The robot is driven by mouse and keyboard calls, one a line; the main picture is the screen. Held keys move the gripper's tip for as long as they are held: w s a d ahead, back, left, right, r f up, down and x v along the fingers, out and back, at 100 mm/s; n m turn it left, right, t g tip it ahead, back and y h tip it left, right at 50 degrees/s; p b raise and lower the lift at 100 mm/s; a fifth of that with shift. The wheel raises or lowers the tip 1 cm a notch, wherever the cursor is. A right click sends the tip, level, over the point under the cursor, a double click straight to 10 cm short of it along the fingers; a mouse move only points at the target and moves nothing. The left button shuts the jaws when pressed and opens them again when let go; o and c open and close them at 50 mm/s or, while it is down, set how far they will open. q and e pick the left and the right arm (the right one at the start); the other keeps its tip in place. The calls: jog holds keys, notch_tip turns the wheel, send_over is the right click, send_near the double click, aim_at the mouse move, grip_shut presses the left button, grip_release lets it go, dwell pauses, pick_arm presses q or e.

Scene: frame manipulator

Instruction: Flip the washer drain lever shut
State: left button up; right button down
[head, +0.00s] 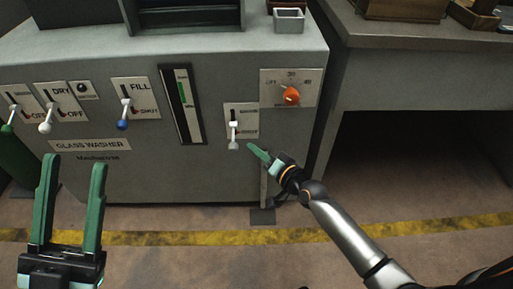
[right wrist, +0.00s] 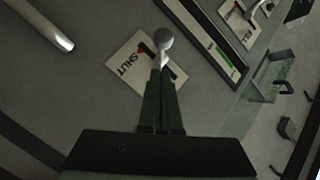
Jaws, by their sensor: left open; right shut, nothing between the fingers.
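The washer drain lever (head: 234,145) has a white-grey knob and sits on a small white plate (head: 250,108) on the washer's front, right of the green gauge. Its knob hangs over the lower part of the plate. In the right wrist view the knob (right wrist: 163,38) shows just beyond my fingertips, beside the word SHUT. My right gripper (head: 251,147) is shut and empty, just right of the knob; its fingertips (right wrist: 161,73) overlap the lever's stem in the wrist view, and I cannot tell whether they touch. My left gripper (head: 74,163) is open and empty, low at the left.
The washer front also carries a blue-knobbed FILL lever (head: 122,124), a white-knobbed DRY lever (head: 45,127), a green-knobbed lever (head: 8,128) and an orange dial (head: 291,96). A grey table (head: 420,62) stands at the right. The floor in front is clear, with a yellow stripe.

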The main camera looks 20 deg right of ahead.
jog(key=f+p+v, duration=0.1)
jog(key=v, duration=0.9)
jog(key=shift+s+f+p, duration=0.15)
jog(key=shift+f+p, duration=0.15)
jog(key=shift+f, duration=0.3)
jog(key=shift+d, duration=0.1)
